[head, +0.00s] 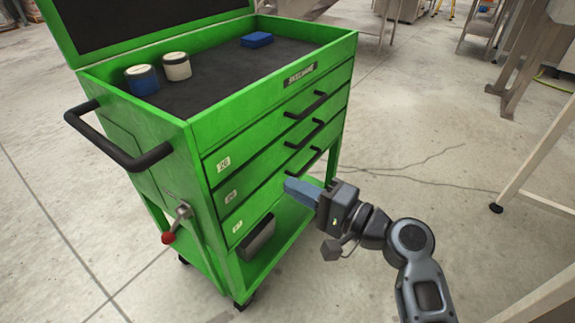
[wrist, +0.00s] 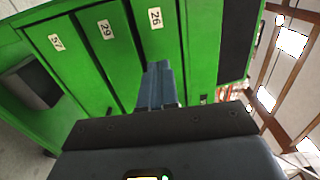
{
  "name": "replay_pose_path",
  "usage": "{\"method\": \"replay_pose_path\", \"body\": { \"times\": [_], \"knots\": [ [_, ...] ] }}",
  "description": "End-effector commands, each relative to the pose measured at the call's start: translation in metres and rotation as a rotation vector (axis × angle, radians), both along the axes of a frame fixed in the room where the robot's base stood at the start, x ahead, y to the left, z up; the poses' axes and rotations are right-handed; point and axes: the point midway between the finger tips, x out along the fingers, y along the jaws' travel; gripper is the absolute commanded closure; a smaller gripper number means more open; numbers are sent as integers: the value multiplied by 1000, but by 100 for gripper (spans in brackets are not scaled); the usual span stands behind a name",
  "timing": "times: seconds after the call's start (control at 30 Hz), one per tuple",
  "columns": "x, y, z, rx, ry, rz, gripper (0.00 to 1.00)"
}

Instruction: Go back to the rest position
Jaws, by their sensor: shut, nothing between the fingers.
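My gripper (head: 302,190) is shut and empty, its blue fingers pointing left at the front of the green tool cart (head: 240,113), near the lower drawers. In the wrist view my gripper (wrist: 158,85) shows its closed fingers before the drawer fronts, which carry the labels 26 (wrist: 155,18), 29 and a third that reads like 27 or 37. All three drawers look shut. Their black handles show at the right of the drawer fronts, the lowest handle (head: 303,162) just above my fingers. I cannot tell whether the fingers touch the cart.
On the cart's black top stand a blue-and-white can (head: 142,80), a cream can (head: 176,66) and a blue block (head: 257,40). A dark box (head: 257,238) sits on the bottom shelf. A red-knobbed lever (head: 175,226) sticks out at the cart's side. Open floor lies right of the cart.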

Motion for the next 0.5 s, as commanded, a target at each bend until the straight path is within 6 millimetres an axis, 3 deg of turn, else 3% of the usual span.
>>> {"method": "replay_pose_path", "body": {
  "times": [0.17, 0.27, 0.37, 0.5],
  "knots": [
    [-2, -2, -2, -4, 1, -4, 100],
    [-11, -8, -14, -31, 5, -36, 100],
    [-29, -21, -39, -93, 9, -108, 100],
    [-69, -50, -78, -229, 3, -239, 100]
  ]
}}
